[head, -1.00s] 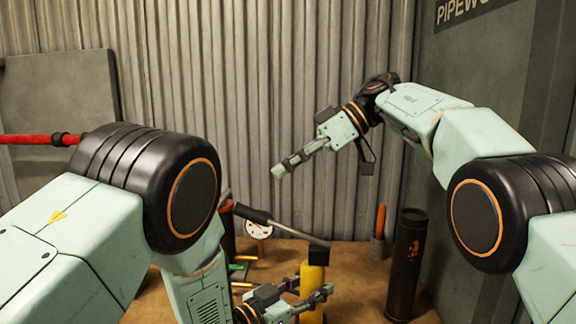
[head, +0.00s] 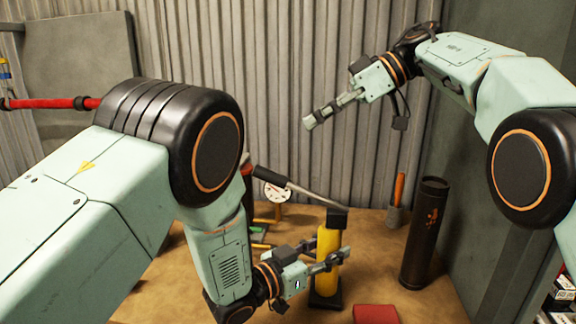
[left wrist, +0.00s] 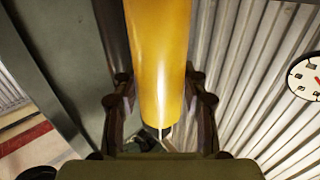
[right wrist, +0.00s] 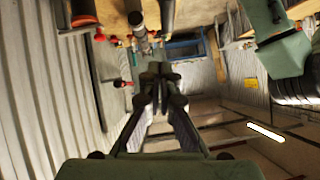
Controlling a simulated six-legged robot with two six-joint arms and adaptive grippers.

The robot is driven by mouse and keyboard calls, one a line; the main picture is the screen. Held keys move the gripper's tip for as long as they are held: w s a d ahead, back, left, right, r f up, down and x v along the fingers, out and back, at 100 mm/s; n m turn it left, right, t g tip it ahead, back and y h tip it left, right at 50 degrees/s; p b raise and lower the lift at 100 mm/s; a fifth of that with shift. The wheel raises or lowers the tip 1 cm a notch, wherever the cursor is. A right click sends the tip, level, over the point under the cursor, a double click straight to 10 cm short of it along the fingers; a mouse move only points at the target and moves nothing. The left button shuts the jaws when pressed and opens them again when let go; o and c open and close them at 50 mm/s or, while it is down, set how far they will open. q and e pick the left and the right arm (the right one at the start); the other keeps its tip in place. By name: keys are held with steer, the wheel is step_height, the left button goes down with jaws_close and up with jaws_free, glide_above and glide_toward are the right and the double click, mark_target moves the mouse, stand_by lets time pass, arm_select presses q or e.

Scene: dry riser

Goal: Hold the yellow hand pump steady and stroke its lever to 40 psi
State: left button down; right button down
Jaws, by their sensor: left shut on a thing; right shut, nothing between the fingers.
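The yellow hand pump (head: 328,246) stands upright on a dark foot in the head view. Its black head carries a lever (head: 298,191) that slopes up to the left and ends in a dark grip. A round white gauge (head: 276,191) shows behind the lever; I cannot read its needle. My left gripper (head: 340,258) is shut around the pump's yellow barrel. The barrel (left wrist: 158,60) fills the middle of the left wrist view between the fingers. My right gripper (head: 310,122) is shut and empty, in the air above the lever.
A black cylinder (head: 425,234) stands right of the pump, by the grey wall panel. An orange-handled tool (head: 398,190) stands in a grey holder at the back. A red block (head: 375,314) lies in front. A corrugated wall (head: 285,80) closes the back.

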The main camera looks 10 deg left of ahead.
steer(key=d+y, duration=0.1)
steer(key=d, duration=0.1)
steer(key=d+y, duration=0.1)
steer(key=d, duration=0.2)
steer(key=shift+s+d+n+g, duration=0.1)
steer(key=shift+d+n+g, duration=0.2)
steer(key=shift+g, duration=0.1)
glide_above(300, 190)
steer(key=w+a, duration=0.1)
steer(key=w, duration=0.1)
step_height(300, 190, down, 4)
steer(key=f, duration=0.1)
steer(key=a+f, duration=0.1)
steer(key=shift+s+a+f, duration=0.1)
steer(key=shift+s+f, duration=0.2)
steer(key=shift+f, duration=0.05)
steer(key=shift+a+f, duration=0.1)
steer(key=shift+f, duration=0.3)
